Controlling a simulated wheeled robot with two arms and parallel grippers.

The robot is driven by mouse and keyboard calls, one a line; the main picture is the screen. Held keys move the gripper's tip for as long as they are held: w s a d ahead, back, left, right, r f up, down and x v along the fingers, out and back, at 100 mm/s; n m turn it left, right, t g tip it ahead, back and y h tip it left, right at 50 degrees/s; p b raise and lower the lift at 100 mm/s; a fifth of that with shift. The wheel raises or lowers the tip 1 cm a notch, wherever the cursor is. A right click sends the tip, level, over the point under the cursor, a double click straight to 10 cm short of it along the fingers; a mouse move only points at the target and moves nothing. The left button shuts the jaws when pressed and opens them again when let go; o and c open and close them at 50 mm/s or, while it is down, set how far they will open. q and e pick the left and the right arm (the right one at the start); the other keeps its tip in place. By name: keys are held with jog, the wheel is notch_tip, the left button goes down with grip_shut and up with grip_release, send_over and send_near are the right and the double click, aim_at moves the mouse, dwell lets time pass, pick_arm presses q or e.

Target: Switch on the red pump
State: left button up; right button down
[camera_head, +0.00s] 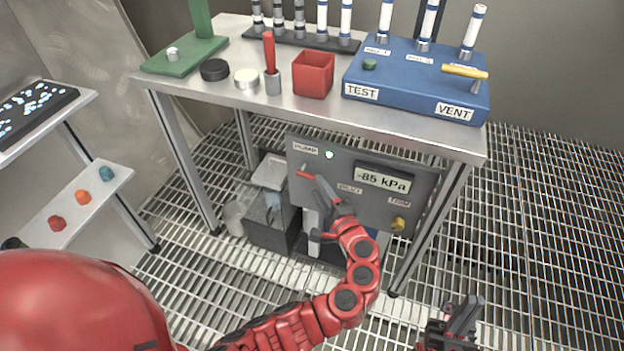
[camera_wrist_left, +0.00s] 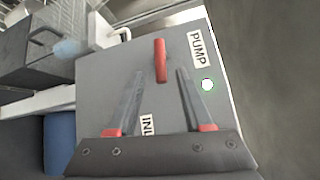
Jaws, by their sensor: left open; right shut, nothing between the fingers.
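A grey panel (camera_head: 352,208) hangs under the bench, with a label PUMP (camera_head: 305,149) at its upper left. Below the label is a red lever (camera_head: 303,173); in the left wrist view the lever (camera_wrist_left: 160,60) lies between and just beyond my finger tips. A round light (camera_head: 329,155) beside the label looks white with a green rim (camera_wrist_left: 207,84). My left gripper (camera_head: 316,182) is open in front of the panel, one finger on each side of the lever; contact cannot be told. My right gripper (camera_head: 466,310) is shut and empty, low at right.
The panel's display (camera_head: 383,180) reads -85 kPa, and a yellow knob (camera_head: 398,224) sits below it. The steel bench (camera_head: 225,75) above holds a red box (camera_head: 313,74) and a blue valve block (camera_head: 418,80). A grey bin (camera_head: 270,222) stands left of the panel.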

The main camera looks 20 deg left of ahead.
aim_at(314, 180)
pick_arm(q)
jog(key=x, duration=0.5)
jog(key=shift+w+a+b, duration=0.1)
jog(key=shift+w+b, duration=0.1)
jog(key=shift+b, duration=0.1)
grip_shut()
